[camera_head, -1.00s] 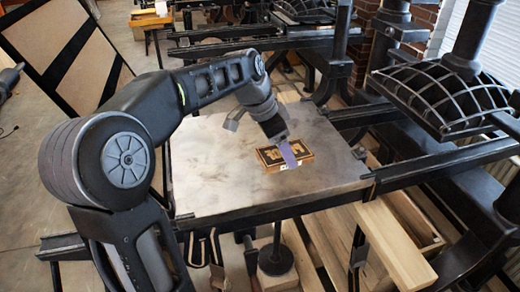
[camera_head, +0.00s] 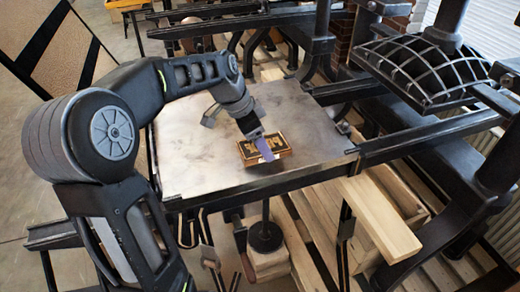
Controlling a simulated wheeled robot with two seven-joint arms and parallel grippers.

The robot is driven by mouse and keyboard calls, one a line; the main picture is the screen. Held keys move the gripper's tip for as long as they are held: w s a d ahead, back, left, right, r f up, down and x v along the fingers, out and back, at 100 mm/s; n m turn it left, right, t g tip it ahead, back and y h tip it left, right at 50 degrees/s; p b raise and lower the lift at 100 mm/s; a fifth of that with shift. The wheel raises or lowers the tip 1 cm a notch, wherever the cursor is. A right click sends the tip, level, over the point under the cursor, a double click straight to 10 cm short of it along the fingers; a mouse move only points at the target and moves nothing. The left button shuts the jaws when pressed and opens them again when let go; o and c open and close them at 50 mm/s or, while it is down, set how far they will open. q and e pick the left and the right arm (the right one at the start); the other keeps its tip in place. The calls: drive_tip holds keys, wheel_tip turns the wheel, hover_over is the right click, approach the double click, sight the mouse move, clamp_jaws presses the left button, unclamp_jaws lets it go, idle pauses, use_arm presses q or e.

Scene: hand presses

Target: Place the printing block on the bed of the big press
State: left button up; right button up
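The printing block (camera_head: 278,143), a small flat brown block with dark and light raised marks, lies on the grey metal bed (camera_head: 200,165) of the press, near its front right part. My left gripper (camera_head: 264,148) comes down from the upper left. Its purple finger lies across the front of the block in the picture and hides part of it. I cannot tell whether the fingers grip the block or only stand by it.
A black ribbed platen (camera_head: 425,70) hangs to the right of the bed, above dark rails (camera_head: 430,140). Wooden planks (camera_head: 375,215) lie below the bed's right front. Other presses stand behind. The left part of the bed is bare.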

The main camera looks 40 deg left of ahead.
use_arm(q)
drive_tip(key=shift+f, duration=1.8)
drive_tip(key=shift+f, duration=0.15)
drive_tip(key=o, duration=1.7)
drive_tip(key=shift+o, duration=0.2)
drive_tip(key=v, duration=1.2)
